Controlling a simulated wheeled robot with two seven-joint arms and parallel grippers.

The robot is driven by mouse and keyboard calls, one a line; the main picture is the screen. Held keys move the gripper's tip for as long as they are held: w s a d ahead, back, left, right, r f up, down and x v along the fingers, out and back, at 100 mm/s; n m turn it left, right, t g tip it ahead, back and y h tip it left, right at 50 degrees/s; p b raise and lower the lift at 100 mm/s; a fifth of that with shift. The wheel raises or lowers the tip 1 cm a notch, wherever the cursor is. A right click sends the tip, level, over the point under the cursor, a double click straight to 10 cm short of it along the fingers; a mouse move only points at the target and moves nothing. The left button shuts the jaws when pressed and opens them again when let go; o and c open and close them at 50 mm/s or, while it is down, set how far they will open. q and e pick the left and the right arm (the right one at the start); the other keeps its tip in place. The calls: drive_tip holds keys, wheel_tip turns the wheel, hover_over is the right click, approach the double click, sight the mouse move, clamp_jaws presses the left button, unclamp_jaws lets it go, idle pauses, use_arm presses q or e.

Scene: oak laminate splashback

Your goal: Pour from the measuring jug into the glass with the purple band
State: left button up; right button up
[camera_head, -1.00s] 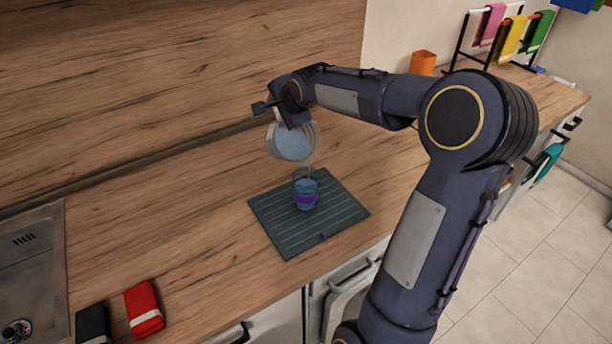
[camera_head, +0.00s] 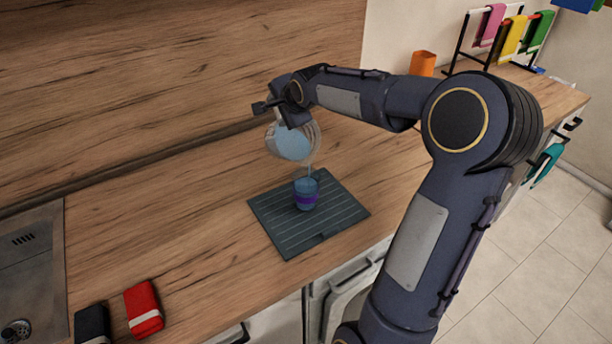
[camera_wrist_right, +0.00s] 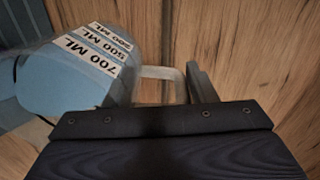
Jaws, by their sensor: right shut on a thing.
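The measuring jug (camera_head: 292,143) is clear, holds blue liquid and is tilted above the glass. A thin stream runs from it down to the glass with the purple band (camera_head: 306,197), which stands upright on a dark ribbed mat (camera_head: 280,229). The glass looks largely filled with blue. My right gripper (camera_head: 277,107) is shut on the jug's handle. In the right wrist view the jug (camera_wrist_right: 62,93) shows white labels reading 700, 500 and a third ML mark, with its handle at my right gripper (camera_wrist_right: 165,95). My left gripper is not in view.
A sink (camera_head: 30,270) lies at the left. An orange cup (camera_head: 422,63) and a rack of coloured cloths stand at the back right.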

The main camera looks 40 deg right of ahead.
sight(275, 109)
drive_tip(key=shift+r, duration=0.1)
drive_tip(key=w+g+p, duration=0.1)
drive_tip(key=p, duration=0.2)
drive_tip(key=w+g+p, duration=0.1)
drive_tip(key=p, duration=0.2)
drive_tip(key=shift+w+d+f+g, duration=0.1)
drive_tip(key=shift+w+f+g, duration=0.05)
drive_tip(key=shift+f+g, duration=0.2)
drive_tip(key=f+p, duration=0.1)
drive_tip(key=w+f+g+p, duration=0.1)
drive_tip(key=shift+d+y+p, duration=0.1)
drive_tip(key=shift+y+p, duration=0.2)
drive_tip(key=shift+p, duration=0.05)
drive_tip(key=shift+w+f+b, duration=0.15)
drive_tip(key=shift+f+b, duration=0.15)
drive_tip(key=shift+f, duration=0.05)
drive_tip(key=shift+w+d+f+g+y, duration=0.15)
drive_tip(key=shift+w+f+g, duration=0.85)
drive_tip(key=shift+f, duration=0.85)
drive_tip(key=shift+w+d+f+g+y, duration=0.15)
drive_tip(key=shift+w+f+g, duration=0.8)
drive_tip(key=shift+f, duration=0.95)
drive_tip(key=shift+w+d+f+g+y, duration=0.15)
drive_tip(key=shift+w+f+g, duration=0.45)
drive_tip(key=shift+f+g, duration=1)
drive_tip(key=shift+f, duration=0.3)
drive_tip(key=shift+a, duration=0.1)
